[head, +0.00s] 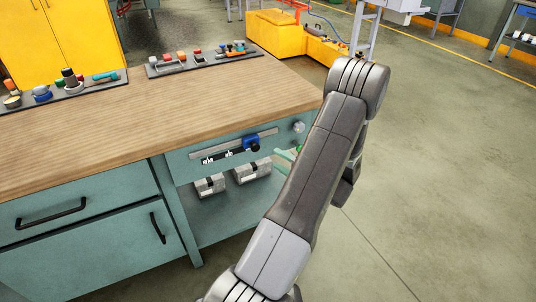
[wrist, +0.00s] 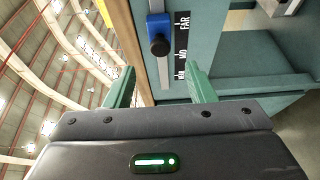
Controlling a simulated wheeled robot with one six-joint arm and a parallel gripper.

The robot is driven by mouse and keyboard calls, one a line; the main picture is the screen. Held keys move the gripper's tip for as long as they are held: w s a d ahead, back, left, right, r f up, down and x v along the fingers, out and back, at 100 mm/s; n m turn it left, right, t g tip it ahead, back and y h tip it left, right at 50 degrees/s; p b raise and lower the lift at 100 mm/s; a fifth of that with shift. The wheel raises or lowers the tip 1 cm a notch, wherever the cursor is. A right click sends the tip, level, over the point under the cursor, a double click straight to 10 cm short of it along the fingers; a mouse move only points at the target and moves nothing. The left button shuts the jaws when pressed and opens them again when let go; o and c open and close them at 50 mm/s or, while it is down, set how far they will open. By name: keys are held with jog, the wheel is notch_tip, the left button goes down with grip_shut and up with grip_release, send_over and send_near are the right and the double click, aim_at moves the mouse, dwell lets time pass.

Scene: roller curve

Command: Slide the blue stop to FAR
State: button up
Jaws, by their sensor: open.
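The blue stop (head: 250,143) sits on a grey rail (head: 225,146) on the front of the workbench. In the wrist view the blue stop (wrist: 157,26) has a black round knob, and its blue body lies beside the word FAR on the black label strip (wrist: 181,47). Two more marks follow along the strip, only partly legible. My gripper (wrist: 160,70) is open and empty, its green fingers spread on either side of the rail line, apart from the stop. In the head view my arm hides most of the gripper; green fingertips show right of the stop.
The wooden benchtop (head: 170,100) carries trays of small parts at the back. A round light knob (head: 298,127) is right of the rail. Grey boxes (head: 252,172) stand on the shelf below. Drawers with black handles are at left. Open floor lies to the right.

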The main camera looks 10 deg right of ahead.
aim_at(258, 148)
jog(key=shift+v, duration=1.5)
jog(key=shift+w, duration=0.1)
jog(key=x, duration=1.3)
jog(key=shift+a, duration=0.2)
jog(key=a, duration=0.4)
jog(key=shift+s, duration=0.35)
